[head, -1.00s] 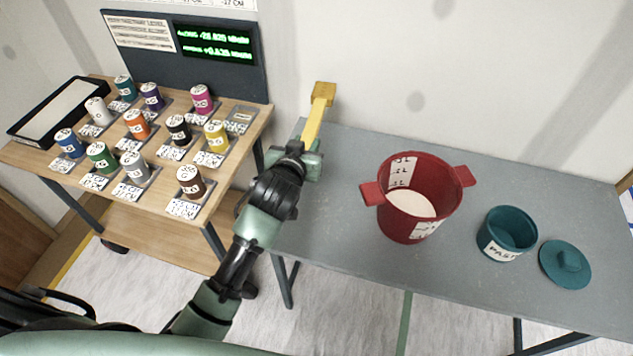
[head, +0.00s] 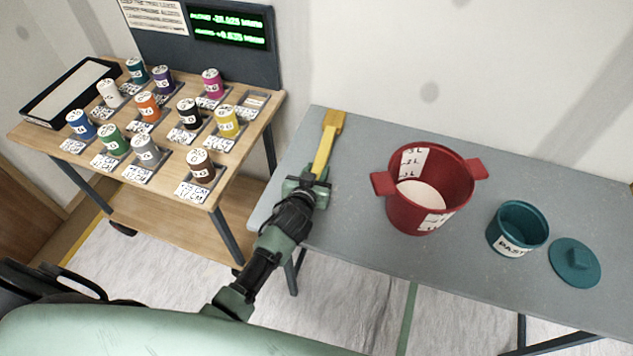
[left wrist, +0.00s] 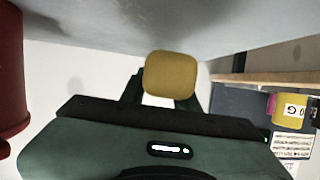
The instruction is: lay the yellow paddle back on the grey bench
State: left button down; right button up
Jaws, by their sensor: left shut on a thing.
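The yellow paddle (head: 327,146) is in my left gripper (head: 309,183), which is shut on its near end. In the head view the paddle points away toward the wall, over the left part of the grey bench (head: 350,220). It looks low over the bench or touching it; I cannot tell which. In the left wrist view the rounded yellow end of the paddle (left wrist: 171,73) shows between the fingers (left wrist: 168,95). The right gripper is not in view.
A red two-handled bucket (head: 425,195) stands on the bench right of the gripper. A teal paste pot (head: 517,230) and its lid (head: 574,263) are further right. A wooden cart (head: 150,180) with several coloured cans stands left. The bench between paddle and bucket is clear.

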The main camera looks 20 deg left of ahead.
pick_arm(q)
notch_tip(320, 180, down, 4)
jog(key=shift+r+b, duration=0.2)
jog(key=shift+b, duration=0.25)
jog(key=shift+f, duration=0.55)
jog(key=shift+f, duration=0.15)
jog(key=c, duration=1.1)
grip_release()
jog(key=shift+o, duration=0.2)
